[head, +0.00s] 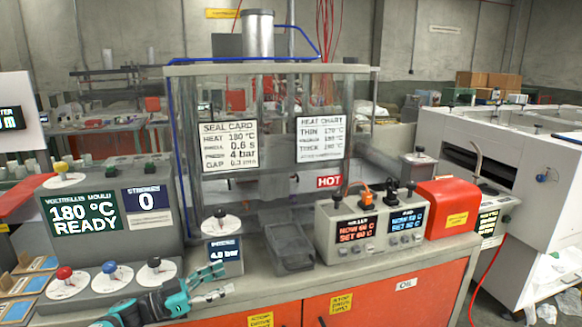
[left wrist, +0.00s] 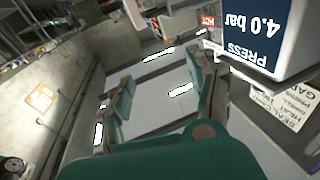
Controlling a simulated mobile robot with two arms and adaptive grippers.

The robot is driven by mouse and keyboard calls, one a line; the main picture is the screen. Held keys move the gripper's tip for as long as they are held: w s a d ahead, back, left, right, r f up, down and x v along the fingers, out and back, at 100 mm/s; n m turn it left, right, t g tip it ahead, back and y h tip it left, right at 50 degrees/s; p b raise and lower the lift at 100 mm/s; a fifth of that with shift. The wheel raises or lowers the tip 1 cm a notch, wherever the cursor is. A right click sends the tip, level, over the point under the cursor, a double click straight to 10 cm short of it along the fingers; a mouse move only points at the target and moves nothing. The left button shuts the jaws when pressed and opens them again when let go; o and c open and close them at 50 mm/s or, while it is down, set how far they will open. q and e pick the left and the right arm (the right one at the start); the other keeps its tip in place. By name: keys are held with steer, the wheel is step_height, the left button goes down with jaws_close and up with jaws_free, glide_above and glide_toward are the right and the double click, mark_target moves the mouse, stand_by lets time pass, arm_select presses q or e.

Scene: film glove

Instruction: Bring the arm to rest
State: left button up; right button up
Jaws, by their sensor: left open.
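My left gripper (head: 222,280) is teal and dark grey and comes in low at the left of the head view. It is in front of the console's lower edge, right of the row of knobs and below the pressure display. Its fingers point right, are apart, and hold nothing visible. In the left wrist view the two teal fingers of my left gripper (left wrist: 162,95) stand apart with only background between them. My right gripper is in neither view.
The pressure display (head: 222,249) reading 4.0 bar is close to the gripper; it also shows in the left wrist view (left wrist: 262,35). Red, blue and black knobs (head: 110,268) are to the left. A dark tray (head: 290,255), heater controller (head: 372,230) and red box (head: 447,207) stand on the bench.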

arm_select(q)
steer(key=s+d+f+n+t+y, duration=0.4)
steer(key=s+d+f+n+y, duration=0.45)
steer(key=d+f, duration=0.2)
steer(key=s+a+f+n+g+y, duration=0.1)
steer(key=s+a+f+g+y, duration=0.3)
steer(key=s, duration=0.7)
steer(key=s+a+g+y, duration=0.1)
steer(key=s+a+g, duration=0.3)
steer(key=s, duration=0.7)
steer(key=s+a+f+n+g+y, duration=0.1)
steer(key=s+a+f+g+y, duration=0.15)
steer(key=s+a, duration=0.6)
steer(key=s+d+f, duration=0.1)
steer(key=s+f, duration=0.1)
steer(key=f, duration=1.2)
steer(key=s+d+f, duration=0.2)
steer(key=f, duration=1.1)
steer(key=s+a+f+g, duration=0.2)
steer(key=s+a+f, duration=0.1)
steer(key=s+f, duration=1.2)
steer(key=shift+s+y, duration=0.3)
steer(key=shift+s, duration=0.2)
